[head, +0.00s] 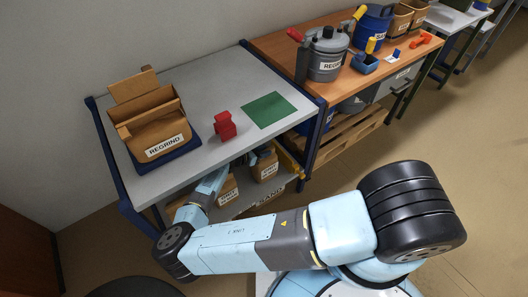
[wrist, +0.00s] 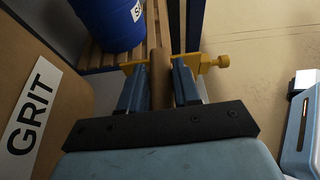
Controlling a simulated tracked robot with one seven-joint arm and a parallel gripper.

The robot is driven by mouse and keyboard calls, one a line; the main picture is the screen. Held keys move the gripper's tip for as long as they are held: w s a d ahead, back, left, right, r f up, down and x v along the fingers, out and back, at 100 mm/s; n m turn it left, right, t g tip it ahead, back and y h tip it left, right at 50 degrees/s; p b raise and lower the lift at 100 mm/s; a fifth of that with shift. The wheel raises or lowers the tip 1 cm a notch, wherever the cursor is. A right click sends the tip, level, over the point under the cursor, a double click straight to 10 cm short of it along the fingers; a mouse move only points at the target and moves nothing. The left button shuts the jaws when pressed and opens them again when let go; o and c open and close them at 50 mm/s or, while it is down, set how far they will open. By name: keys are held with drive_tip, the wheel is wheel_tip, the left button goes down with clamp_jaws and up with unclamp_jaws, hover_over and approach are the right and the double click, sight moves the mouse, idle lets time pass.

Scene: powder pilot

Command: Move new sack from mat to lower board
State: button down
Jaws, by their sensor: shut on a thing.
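In the head view the green mat (head: 270,110) on the grey table is bare. My arm reaches below the tabletop to the lower board (head: 274,195). A brown sack (head: 267,169) with a white label is at the board's far part, partly under the table edge. In the wrist view my gripper (wrist: 159,68) is shut on a narrow brown piece (wrist: 158,85), seen edge-on, which seems to be the sack's top. Its base is hidden, so I cannot tell whether it touches the board.
Another brown labelled sack (head: 228,195) is nearer on the board; a brown GRIT-labelled face (wrist: 35,115) fills the wrist view's left. A yellow clamp-like part (wrist: 213,62) is beyond the fingers. A REGRIND box (head: 157,137) and red object (head: 224,126) stand on the table.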

drive_tip(key=shift+f, duration=0.45)
idle(0.5)
drive_tip(key=shift+c, duration=0.8)
unclamp_jaws()
drive_tip(key=shift+f, duration=0.1)
